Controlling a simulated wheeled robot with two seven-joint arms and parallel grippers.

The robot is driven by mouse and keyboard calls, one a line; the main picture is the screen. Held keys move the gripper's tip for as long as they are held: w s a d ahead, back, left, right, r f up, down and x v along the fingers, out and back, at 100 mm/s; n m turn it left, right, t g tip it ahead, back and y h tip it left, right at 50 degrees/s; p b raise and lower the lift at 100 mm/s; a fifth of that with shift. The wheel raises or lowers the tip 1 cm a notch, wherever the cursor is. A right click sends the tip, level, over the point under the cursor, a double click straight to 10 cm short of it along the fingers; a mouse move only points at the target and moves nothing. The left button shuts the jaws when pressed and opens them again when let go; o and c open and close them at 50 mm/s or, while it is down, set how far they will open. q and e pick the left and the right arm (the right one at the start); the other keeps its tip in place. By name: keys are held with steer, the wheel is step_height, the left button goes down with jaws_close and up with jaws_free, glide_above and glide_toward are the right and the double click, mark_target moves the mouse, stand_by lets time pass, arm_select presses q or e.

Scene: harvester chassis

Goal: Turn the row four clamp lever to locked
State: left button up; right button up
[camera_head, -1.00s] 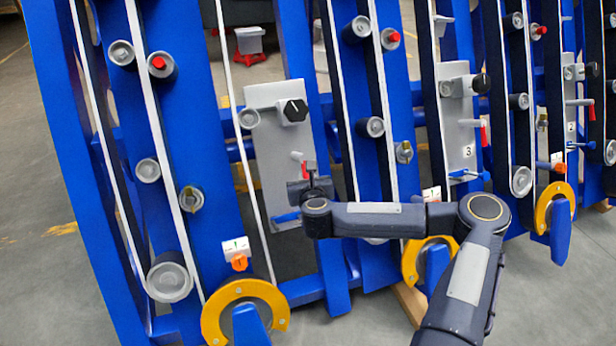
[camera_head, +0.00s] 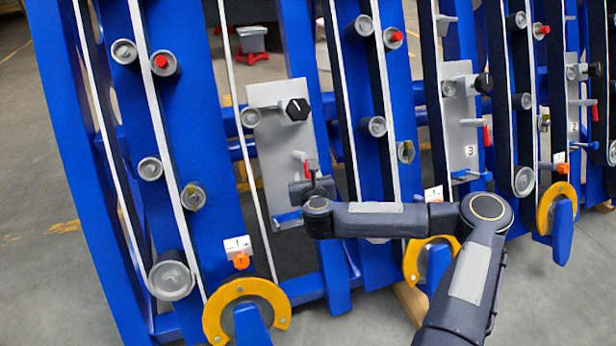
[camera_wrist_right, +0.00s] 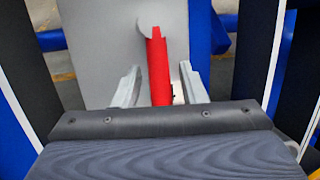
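The nearest grey clamp plate (camera_head: 270,140) stands left of the plate labelled 3; its own number is hidden. Its red lever (camera_head: 309,168) sits low on the plate, just above my right gripper (camera_head: 312,182). In the right wrist view the red lever (camera_wrist_right: 159,70) stands roughly upright between the two pale fingers of my right gripper (camera_wrist_right: 160,82). The fingers are apart, with a gap visible on the left finger's side. Contact on the right side cannot be told. My left gripper is not in view.
A black knob (camera_head: 298,109) sits on the plate above the lever, and a blue bar (camera_head: 287,220) below it. Blue posts stand on both sides. A yellow ring (camera_head: 247,292) and an orange knob (camera_head: 241,261) are at lower left.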

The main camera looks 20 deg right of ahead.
steer(key=p+v, duration=0.2)
steer(key=v, duration=0.5)
steer(key=shift+s, duration=0.25)
steer(key=s+a+r+n+g+y, duration=0.1)
steer(key=s+a+r+n+y, duration=0.25)
steer(key=n, duration=0.65)
steer(key=s+a+n+g+y, duration=0.1)
steer(key=s+a+n+y, duration=0.1)
steer(key=a+n+y, duration=0.6)
steer(key=s+d+r+n+g+h, duration=0.2)
steer(key=s+d+n+g, duration=0.15)
steer(key=s+n, duration=0.75)
steer(key=s+d+r+n+g+h, duration=0.3)
steer(key=s+n, duration=0.4)
steer(key=s, duration=0.8)
step_height(320, 180, up, 33)
steer(key=d+y+p, duration=0.1)
steer(key=p, duration=3.3)
steer(key=shift+s+d+f, duration=0.2)
